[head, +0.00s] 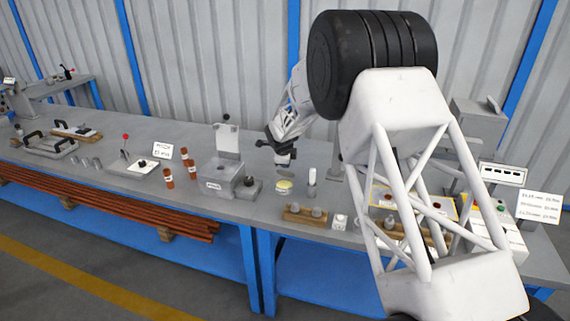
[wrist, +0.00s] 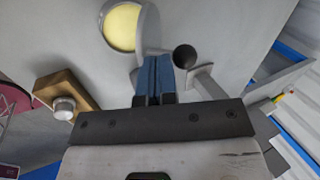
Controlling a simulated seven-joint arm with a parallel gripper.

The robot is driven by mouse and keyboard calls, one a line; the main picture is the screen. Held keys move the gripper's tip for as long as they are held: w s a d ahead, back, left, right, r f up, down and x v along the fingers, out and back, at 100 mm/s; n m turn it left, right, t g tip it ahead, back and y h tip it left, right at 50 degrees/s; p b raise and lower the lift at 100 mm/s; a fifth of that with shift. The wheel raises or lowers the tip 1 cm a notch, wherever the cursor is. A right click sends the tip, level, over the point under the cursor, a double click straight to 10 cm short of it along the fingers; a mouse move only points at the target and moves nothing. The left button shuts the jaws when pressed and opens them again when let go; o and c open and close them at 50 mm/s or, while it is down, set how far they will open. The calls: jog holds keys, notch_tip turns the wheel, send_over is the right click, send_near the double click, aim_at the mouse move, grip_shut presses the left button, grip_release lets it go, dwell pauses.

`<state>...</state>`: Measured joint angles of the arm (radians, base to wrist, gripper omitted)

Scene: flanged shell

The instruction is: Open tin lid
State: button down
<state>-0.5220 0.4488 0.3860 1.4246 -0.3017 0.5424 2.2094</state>
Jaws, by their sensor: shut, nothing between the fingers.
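The tin (head: 284,185) is small and round with a pale yellow top face, and it stands on the grey bench. In the wrist view its yellow disc (wrist: 122,26) shows inside a grey rim. A grey rounded piece (wrist: 150,28) adjoins the disc on the right; I cannot tell whether it is the lid or the tin's side. My gripper (head: 283,164) is above the tin in the head view. In the wrist view the blue fingers (wrist: 155,62) are together, empty, just below the tin in the picture. Contact cannot be told.
A wooden block with metal knobs (head: 305,214) lies in front of the tin; it also shows in the wrist view (wrist: 65,92). A pale cylinder (head: 312,180) stands to the right. A grey box fixture (head: 222,172) stands left. A dark-topped round part (wrist: 184,57) is close beside the fingers.

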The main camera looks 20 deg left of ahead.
jog(key=shift+w, duration=0.15)
jog(key=shift+w+r+g, duration=0.25)
jog(key=shift+w+g, duration=0.95)
jog(key=shift+g, duration=0.1)
jog(key=shift+w+r, duration=0.1)
jog(key=shift+w, duration=0.65)
jog(key=shift+s+r, duration=0.1)
jog(key=shift+s, duration=0.1)
jog(key=shift+s+d+r, duration=0.1)
jog(key=shift+s+r, duration=0.2)
jog(key=shift+s, duration=0.4)
jog(key=shift+s+d+r, duration=0.1)
jog(key=shift+s+r, duration=0.2)
jog(key=shift+s, duration=0.4)
notch_tip(320, 180, up, 10)
jog(key=shift+s+d, duration=0.15)
jog(key=shift+d, duration=0.05)
jog(key=shift+r, duration=0.1)
